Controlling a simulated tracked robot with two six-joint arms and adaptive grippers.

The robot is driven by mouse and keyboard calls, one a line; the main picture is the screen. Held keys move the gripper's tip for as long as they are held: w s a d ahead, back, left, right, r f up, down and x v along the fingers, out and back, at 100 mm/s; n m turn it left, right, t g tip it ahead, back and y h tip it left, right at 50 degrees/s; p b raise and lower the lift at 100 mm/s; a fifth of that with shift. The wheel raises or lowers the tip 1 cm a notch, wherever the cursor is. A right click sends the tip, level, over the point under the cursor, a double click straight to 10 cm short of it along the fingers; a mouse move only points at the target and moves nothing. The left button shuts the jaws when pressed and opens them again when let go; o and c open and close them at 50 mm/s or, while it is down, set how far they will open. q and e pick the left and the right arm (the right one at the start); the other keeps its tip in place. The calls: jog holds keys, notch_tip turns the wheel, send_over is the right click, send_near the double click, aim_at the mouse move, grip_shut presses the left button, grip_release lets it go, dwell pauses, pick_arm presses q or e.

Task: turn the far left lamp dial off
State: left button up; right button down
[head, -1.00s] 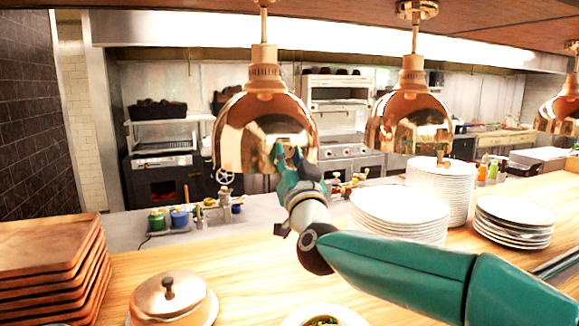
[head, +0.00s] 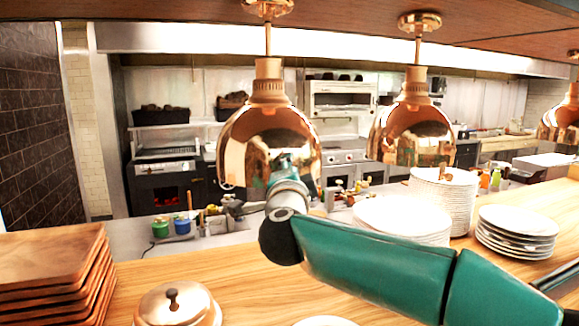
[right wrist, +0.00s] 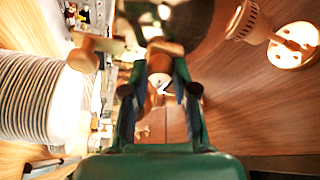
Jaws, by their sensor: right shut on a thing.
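The leftmost copper heat lamp (head: 240,130) hangs over the wooden counter in the head view. My right gripper (head: 284,160) is in front of its shade, mostly hidden behind my own wrist. In the right wrist view my right gripper (right wrist: 160,92) has its two fingers on either side of a copper-coloured knob (right wrist: 160,64), which I take for this lamp's dial, and is shut on it. The dark shade (right wrist: 195,22) is just beyond. The dial's setting cannot be read. My left gripper is in neither view.
Two more copper lamps hang to the right, the middle lamp (head: 395,135) being closer. Wooden boards (head: 50,265) and a copper lidded dish (head: 178,306) are at the front left.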

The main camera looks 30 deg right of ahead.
jog(key=shift+d+m+g+p, duration=0.1)
jog(key=shift+m+g+p, duration=0.4)
jog(key=shift+m, duration=0.7)
jog(key=c, duration=0.9)
grip_release()
jog(key=shift+d, duration=0.1)
jog(key=v, duration=1.2)
